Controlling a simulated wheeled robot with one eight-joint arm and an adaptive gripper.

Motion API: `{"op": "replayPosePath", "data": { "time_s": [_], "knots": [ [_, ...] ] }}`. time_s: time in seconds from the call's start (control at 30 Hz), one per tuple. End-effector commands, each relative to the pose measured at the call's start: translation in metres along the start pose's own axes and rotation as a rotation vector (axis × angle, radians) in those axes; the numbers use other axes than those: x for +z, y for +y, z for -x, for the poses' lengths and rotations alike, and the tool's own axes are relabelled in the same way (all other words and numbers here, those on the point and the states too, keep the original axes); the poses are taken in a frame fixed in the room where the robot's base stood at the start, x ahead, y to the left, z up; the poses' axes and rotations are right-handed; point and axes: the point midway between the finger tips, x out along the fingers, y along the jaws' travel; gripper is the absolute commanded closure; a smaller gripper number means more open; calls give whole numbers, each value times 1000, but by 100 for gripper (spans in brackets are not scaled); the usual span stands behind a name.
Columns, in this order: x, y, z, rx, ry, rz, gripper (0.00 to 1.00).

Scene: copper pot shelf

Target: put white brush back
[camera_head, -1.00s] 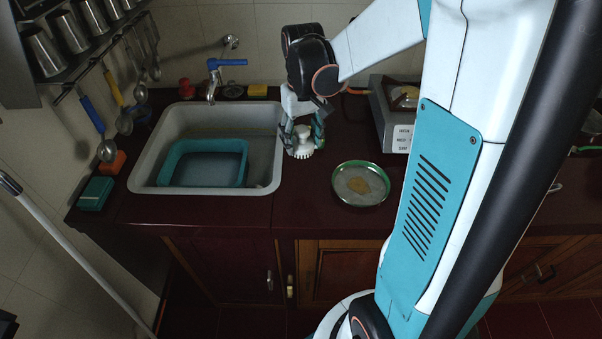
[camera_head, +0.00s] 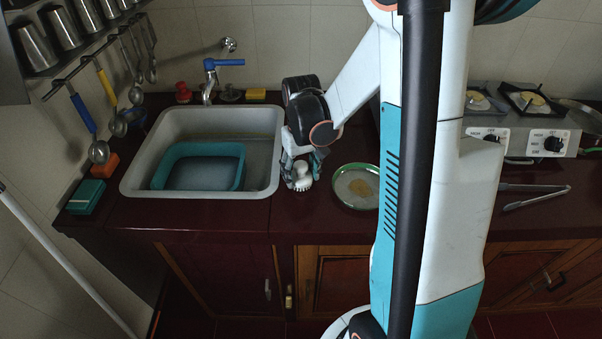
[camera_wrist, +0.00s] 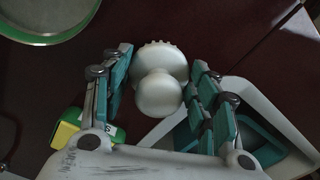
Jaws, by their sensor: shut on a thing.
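The white brush (camera_head: 301,183) has a round knob handle and a ring of bristles below. It is at the counter strip between the sink and the green-rimmed plate, and I cannot tell whether its bristles touch the counter. My gripper (camera_head: 303,169) is above it with its fingers around it, shut on it. In the wrist view the brush (camera_wrist: 160,88) sits between the teal finger pads, knob toward the camera.
The grey sink (camera_head: 132,180) holds a teal basin (camera_head: 238,170). The plate (camera_head: 340,202) is close on the right. A blue tap (camera_head: 209,75), yellow sponge (camera_head: 255,96), red item (camera_head: 183,93) and teal box (camera_head: 86,196) surround the sink. Tongs (camera_head: 535,190) and a stove (camera_head: 515,140) are right.

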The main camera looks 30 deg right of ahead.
Motion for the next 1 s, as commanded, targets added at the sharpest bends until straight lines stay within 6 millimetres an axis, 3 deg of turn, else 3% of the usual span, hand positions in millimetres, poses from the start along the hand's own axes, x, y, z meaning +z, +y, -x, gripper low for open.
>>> {"op": "replayPosePath", "data": {
  "time_s": [0.23, 0.27, 0.33, 0.77, 1.0],
  "knots": [
    [0, 0, -4, 0, 0, 0, 65],
    [0, 0, -3, 0, 0, 0, 41],
    [0, 0, -2, 0, 0, 0, 26],
    [0, 0, 1, 0, 0, 0, 26],
    [1, 0, 39, 0, 0, 0, 26]
  ]
}}
